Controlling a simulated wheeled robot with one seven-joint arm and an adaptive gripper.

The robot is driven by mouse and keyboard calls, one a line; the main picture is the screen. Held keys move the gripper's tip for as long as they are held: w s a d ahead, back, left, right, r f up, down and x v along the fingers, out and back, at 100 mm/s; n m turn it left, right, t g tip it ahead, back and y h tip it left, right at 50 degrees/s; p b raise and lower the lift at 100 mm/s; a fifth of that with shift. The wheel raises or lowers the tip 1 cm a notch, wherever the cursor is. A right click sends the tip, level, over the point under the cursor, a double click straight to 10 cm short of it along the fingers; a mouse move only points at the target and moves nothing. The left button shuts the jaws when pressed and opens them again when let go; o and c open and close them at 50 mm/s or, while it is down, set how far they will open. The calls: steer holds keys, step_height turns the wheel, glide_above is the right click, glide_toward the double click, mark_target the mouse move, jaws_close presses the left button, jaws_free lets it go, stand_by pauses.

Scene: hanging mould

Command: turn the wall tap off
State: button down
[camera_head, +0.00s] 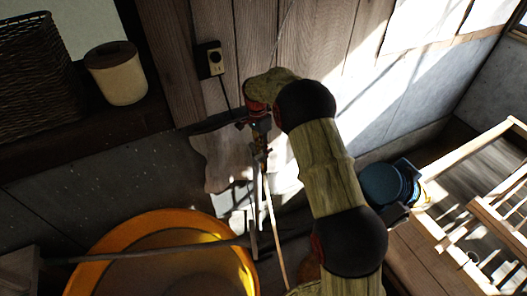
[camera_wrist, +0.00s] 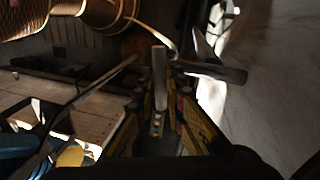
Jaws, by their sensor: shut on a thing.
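My gripper (camera_wrist: 160,88) points away from the wrist camera, its yellow-edged fingers closing on a narrow grey metal bar (camera_wrist: 159,65). The bar appears to be the wall tap's handle. A dark grey bar (camera_wrist: 215,71) sticks out to the right just beyond the fingertips; I cannot tell whether it is part of the tap. In the head view my gripper (camera_head: 261,160) hangs down from the bent arm beside the wall, above thin metal pieces. The tap's body and outlet are largely hidden by shadow and my fingers.
A large orange basin (camera_head: 110,238) stands at the lower left. A wall socket (camera_head: 214,60) with a cord is above the gripper. A lidded pot (camera_head: 118,78) and a wicker basket (camera_head: 38,75) sit on the left ledge. A wooden rack (camera_head: 480,160) stands at right.

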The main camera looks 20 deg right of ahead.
steer(key=shift+w+r+m, duration=0.1)
steer(key=shift+m, duration=0.7)
steer(key=c, duration=2)
jaws_free()
steer(key=shift+o, duration=0.8)
step_height(320, 180, up, 12)
steer(key=w, duration=0.2)
steer(key=shift+w+a+f, duration=0.15)
steer(key=shift+a+f, duration=0.05)
